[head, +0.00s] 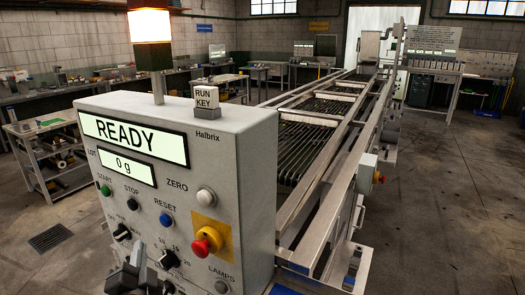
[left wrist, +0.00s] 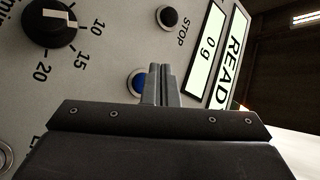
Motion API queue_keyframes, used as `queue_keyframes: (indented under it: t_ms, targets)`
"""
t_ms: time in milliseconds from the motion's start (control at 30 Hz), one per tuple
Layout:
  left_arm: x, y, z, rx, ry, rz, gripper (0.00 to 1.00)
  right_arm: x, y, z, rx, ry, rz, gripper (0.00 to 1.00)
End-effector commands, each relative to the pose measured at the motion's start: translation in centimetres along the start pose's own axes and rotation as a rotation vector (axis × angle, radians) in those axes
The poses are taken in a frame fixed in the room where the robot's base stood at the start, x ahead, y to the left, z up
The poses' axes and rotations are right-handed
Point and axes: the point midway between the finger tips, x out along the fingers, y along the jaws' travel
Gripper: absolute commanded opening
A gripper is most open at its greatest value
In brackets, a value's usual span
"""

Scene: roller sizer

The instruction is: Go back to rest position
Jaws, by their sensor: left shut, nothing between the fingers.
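My left gripper (head: 138,250) is in front of the lower left of the grey control panel (head: 255,190) in the head view. Its fingers are shut with nothing between them, as the left wrist view (left wrist: 160,72) also shows. There the fingertips appear beside the blue RESET button (left wrist: 137,82) and partly cover it; I cannot tell whether they touch the panel. The black STOP button (left wrist: 167,17) and a black dial (left wrist: 48,22) are nearby. The display (head: 134,137) reads READY, and the smaller display (head: 127,166) reads 0 g. My right gripper is not in view.
A red emergency knob (head: 207,240) on a yellow plate sticks out of the panel. A lit lamp (head: 149,25) stands on top, beside the RUN KEY block (head: 207,100). The long roller machine (head: 315,125) runs back behind the panel. Open floor (head: 440,220) lies to the right.

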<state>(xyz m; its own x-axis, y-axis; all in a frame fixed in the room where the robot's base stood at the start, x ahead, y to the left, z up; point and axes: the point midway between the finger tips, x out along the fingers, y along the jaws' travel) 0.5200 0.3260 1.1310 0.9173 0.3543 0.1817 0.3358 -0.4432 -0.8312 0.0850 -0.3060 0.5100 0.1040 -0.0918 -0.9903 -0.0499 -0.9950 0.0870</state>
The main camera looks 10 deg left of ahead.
Motion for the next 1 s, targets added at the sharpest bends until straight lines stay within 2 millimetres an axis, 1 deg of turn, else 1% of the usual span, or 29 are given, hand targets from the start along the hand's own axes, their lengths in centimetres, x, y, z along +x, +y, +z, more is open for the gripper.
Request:
queue_keyframes:
  t_ms: [33,67,100,133,167,200,233,267,300,367,400,467,500,567,600,667,700,767,800,833,867,900,967,1000]
  targets:
    - [0.1,2.2,1.2,-0.004,-0.021,0.048,0.00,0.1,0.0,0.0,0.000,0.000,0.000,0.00]
    - [0.1,3.7,2.1,-0.011,-0.034,0.081,0.00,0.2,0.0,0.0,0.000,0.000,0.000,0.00]
    - [-0.1,5.9,3.4,-0.020,-0.056,0.131,0.00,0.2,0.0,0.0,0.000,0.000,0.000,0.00]
    - [-0.3,7.8,4.5,-0.028,-0.075,0.171,0.00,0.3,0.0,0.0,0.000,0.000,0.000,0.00]
    - [-0.6,9.7,5.7,-0.039,-0.095,0.214,0.00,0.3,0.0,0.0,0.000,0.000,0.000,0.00]
    - [-1.2,12.3,7.3,-0.055,-0.127,0.272,0.00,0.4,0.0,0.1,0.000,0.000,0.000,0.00]
    - [-1.7,14.2,8.6,-0.068,-0.151,0.313,0.00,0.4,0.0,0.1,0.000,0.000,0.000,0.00]
    - [-2.4,16.0,9.9,-0.080,-0.175,0.354,0.00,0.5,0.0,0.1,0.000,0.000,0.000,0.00]
    - [-3.4,18.3,11.6,-0.098,-0.210,0.406,0.00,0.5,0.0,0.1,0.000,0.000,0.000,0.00]
    - [-5.3,21.7,14.2,-0.127,-0.266,0.481,0.00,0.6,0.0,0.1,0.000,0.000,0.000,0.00]
    - [-6.7,23.8,16.0,-0.147,-0.306,0.528,0.00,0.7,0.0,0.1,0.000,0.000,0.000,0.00]
    - [-9.2,26.8,18.6,-0.176,-0.369,0.596,0.00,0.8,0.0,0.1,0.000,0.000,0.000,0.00]
    - [-11.0,28.6,20.3,-0.197,-0.412,0.638,0.00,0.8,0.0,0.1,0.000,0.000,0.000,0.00]
    - [-14.0,31.1,22.9,-0.227,-0.483,0.698,0.00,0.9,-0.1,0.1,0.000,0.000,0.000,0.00]
    - [-16.1,32.6,24.5,-0.248,-0.530,0.735,0.00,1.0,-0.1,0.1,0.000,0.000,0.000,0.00]
    - [-19.5,34.6,26.9,-0.279,-0.606,0.786,0.00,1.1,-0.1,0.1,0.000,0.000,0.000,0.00]
    - [-21.9,35.8,28.5,-0.300,-0.660,0.817,0.00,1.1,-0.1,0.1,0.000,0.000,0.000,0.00]
    - [-25.6,37.3,30.7,-0.330,-0.739,0.859,0.00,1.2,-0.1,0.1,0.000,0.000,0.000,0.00]
    - [-28.3,38.1,32.2,-0.348,-0.796,0.885,0.00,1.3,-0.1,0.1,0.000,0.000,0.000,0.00]
    - [-30.3,38.6,33.2,-0.363,-0.839,0.902,0.00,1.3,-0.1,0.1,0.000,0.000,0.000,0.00]
    - [-32.3,39.0,34.2,-0.377,-0.883,0.917,0.00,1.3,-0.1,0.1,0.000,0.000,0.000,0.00]
    - [-35.0,39.5,35.4,-0.394,-0.941,0.935,0.00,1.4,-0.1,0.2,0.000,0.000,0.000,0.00]
    - [-39.0,39.9,37.0,-0.417,-1.025,0.957,0.00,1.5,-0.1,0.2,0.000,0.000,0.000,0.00]
    - [-41.4,40.0,37.9,-0.431,-1.078,0.967,0.00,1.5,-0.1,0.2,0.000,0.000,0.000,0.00]
